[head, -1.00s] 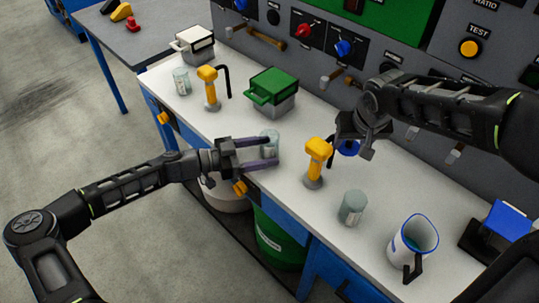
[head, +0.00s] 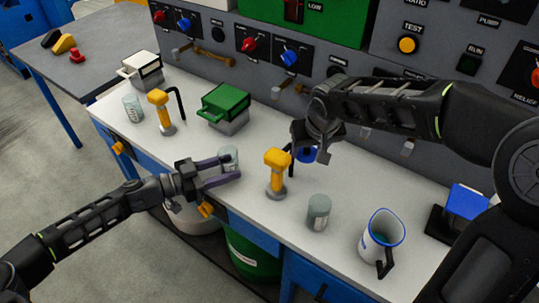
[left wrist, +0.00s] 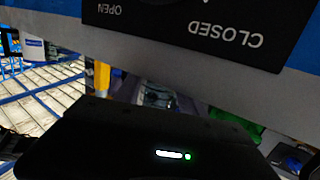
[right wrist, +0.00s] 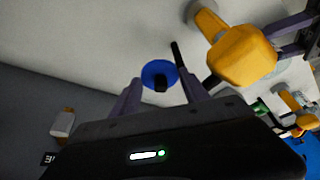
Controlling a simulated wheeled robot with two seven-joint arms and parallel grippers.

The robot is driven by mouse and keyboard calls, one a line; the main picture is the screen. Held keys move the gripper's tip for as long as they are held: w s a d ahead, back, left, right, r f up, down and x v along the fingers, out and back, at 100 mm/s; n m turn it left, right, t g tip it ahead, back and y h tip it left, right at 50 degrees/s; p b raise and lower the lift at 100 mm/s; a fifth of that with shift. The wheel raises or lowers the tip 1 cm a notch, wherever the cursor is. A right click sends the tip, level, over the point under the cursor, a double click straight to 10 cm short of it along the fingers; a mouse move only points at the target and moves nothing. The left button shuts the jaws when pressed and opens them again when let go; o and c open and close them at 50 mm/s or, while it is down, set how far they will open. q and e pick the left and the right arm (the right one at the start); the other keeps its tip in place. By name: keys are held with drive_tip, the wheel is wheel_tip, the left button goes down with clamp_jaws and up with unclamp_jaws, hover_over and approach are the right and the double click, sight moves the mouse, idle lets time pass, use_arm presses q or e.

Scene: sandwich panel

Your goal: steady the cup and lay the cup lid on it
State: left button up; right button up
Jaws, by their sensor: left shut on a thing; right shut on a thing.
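In the head view a clear, pale cup (head: 229,156) stands upright near the front edge of the white counter. My left gripper (head: 230,166) is shut on it, its purple fingers on either side of the cup. The blue round lid (head: 308,155) hangs under my right gripper (head: 314,149), right of the cup and behind the yellow-handled tap. In the right wrist view the lid (right wrist: 158,71) shows with its dark knob between the fingers, which are shut on it. The left wrist view does not show the cup clearly.
A yellow-handled tap (head: 278,170) stands between cup and lid. A green-lidded box (head: 226,106), another yellow tap (head: 160,110) and a glass (head: 132,108) stand to the left.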

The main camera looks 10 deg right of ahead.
drive_tip(key=w+a+r+n+y, duration=0.2)
drive_tip(key=w+a+r+n, duration=0.1)
drive_tip(key=w+a+n, duration=0.25)
drive_tip(key=s+a+r+n+g+y, duration=0.1)
drive_tip(key=a+r+n+g+y, duration=0.1)
drive_tip(key=a+n, duration=0.6)
drive_tip(key=a+r, duration=0.1)
drive_tip(key=a, duration=0.4)
drive_tip(key=shift+a+r+g, duration=0.15)
drive_tip(key=shift+r+g, duration=0.05)
drive_tip(key=shift+g, duration=0.2)
drive_tip(key=shift+f, duration=0.2)
drive_tip(key=shift+f, duration=2.55)
drive_tip(key=shift+f, duration=0.15)
drive_tip(key=o, duration=1.9)
